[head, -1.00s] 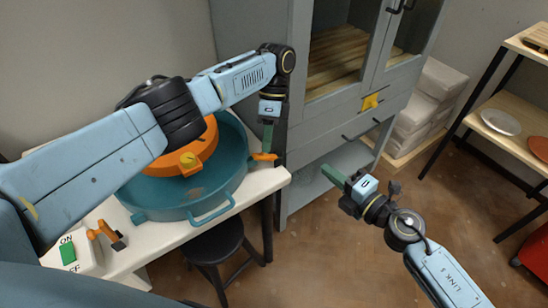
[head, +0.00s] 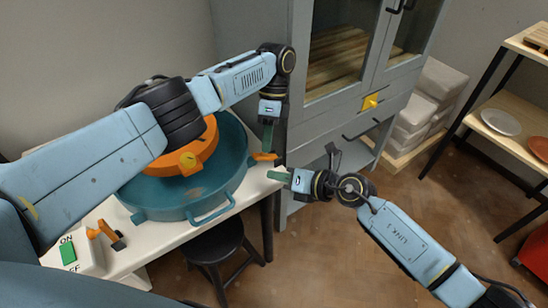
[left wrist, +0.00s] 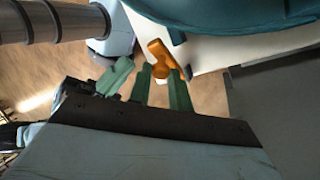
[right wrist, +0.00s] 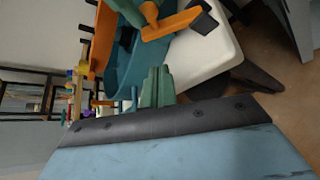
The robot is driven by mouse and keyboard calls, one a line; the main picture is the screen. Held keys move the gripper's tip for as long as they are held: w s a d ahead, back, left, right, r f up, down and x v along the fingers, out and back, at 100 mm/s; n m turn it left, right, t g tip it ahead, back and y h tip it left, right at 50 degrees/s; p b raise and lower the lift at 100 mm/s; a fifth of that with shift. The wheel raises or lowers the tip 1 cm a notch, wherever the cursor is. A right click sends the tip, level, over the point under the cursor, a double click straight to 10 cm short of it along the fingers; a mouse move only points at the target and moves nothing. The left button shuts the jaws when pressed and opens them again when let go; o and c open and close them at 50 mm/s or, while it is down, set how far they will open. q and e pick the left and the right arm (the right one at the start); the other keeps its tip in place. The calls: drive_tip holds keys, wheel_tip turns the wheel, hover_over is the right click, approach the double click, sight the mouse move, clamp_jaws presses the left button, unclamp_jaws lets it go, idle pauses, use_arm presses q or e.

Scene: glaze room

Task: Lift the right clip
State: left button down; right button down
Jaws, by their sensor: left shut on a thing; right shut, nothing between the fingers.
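The right clip (head: 264,156), orange with a dark end, is at the right edge of the white table (head: 262,183), beside the teal basin (head: 160,198). My left gripper (head: 267,148) comes down from above and is shut on this clip. In the left wrist view the clip (left wrist: 157,53) shows at the green fingers (left wrist: 162,85). My right gripper (head: 272,175) is shut and empty, just below the clip by the table's edge. In the right wrist view its closed fingers (right wrist: 157,82) are below the clip (right wrist: 180,24), apart from it.
Another orange clip (head: 100,231) is at the basin's left front, near the green ON switch (head: 67,253). An orange ring (head: 196,158) lies in the basin. A black stool (head: 216,240) stands under the table.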

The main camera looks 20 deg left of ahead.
sight(261, 156)
drive_tip(key=w+a, duration=0.2)
drive_tip(key=shift+w+r, duration=0.3)
drive_tip(key=shift+r, duration=0.1)
drive_tip(key=shift+w+a+r, duration=0.15)
drive_tip(key=shift+w+r, duration=0.2)
drive_tip(key=shift+w, duration=0.15)
drive_tip(key=shift+w, duration=0.1)
